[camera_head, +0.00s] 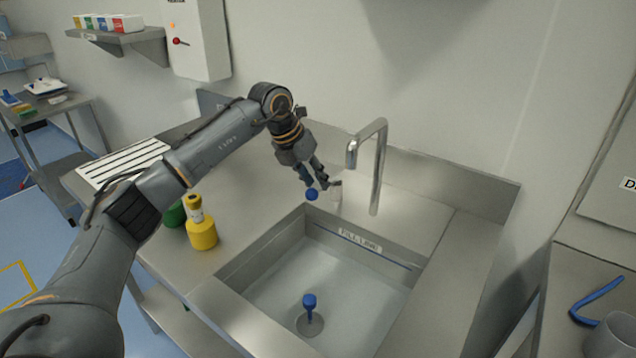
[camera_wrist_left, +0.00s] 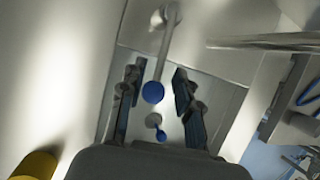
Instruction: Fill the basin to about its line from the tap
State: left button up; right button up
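The steel basin (camera_head: 262,262) is set into the counter, with a "FILL LINE" label (camera_head: 360,241) and a blue line on its far wall. A blue-topped plug (camera_head: 309,301) stands at the drain in its floor. The tap (camera_head: 379,165) arches up behind the basin; no stream shows below its spout. A blue ball knob (camera_head: 311,194) is near the tap's base. My left gripper (camera_head: 320,185) is at the knob, fingers apart. In the left wrist view the knob (camera_wrist_left: 153,92) appears between the open fingers; contact cannot be told. My right gripper is out of view.
A yellow bottle (camera_head: 202,232) and a green container (camera_head: 174,214) stand left of the basin, below my left arm. A ribbed drainboard (camera_head: 123,162) is at the left. A blue hooked object (camera_head: 594,301) and a grey cup (camera_head: 612,337) are at the right.

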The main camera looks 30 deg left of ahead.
pick_arm(q)
jog(key=shift+x, duration=1.2)
grip_shut()
